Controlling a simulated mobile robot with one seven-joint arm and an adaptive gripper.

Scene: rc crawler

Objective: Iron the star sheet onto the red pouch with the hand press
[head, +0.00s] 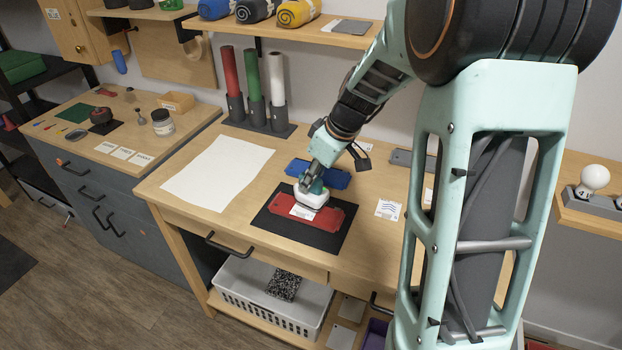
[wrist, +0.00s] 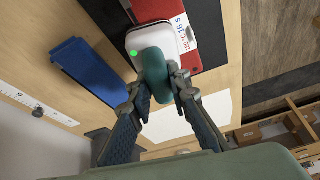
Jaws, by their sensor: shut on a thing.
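The hand press, with a white body and a teal handle, sits over the red pouch in the head view (head: 311,197) and the wrist view (wrist: 147,40). A green light shows on its body. My gripper (head: 316,181) is shut on the teal handle; its fingers flank it in the wrist view (wrist: 165,83). The red pouch (head: 338,214) lies on a black mat (head: 290,229). A white printed sheet (head: 302,212) lies on the pouch, partly under the press; its print shows in the wrist view (wrist: 183,32), but I cannot make out stars.
A blue pouch or tray (head: 325,174) lies just behind the mat. A wave-patterned card (head: 388,209) lies to the right. A large white sheet (head: 218,170) covers the bench's left part. Rolls in a holder (head: 256,114) stand at the back. A white basket (head: 262,298) sits below.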

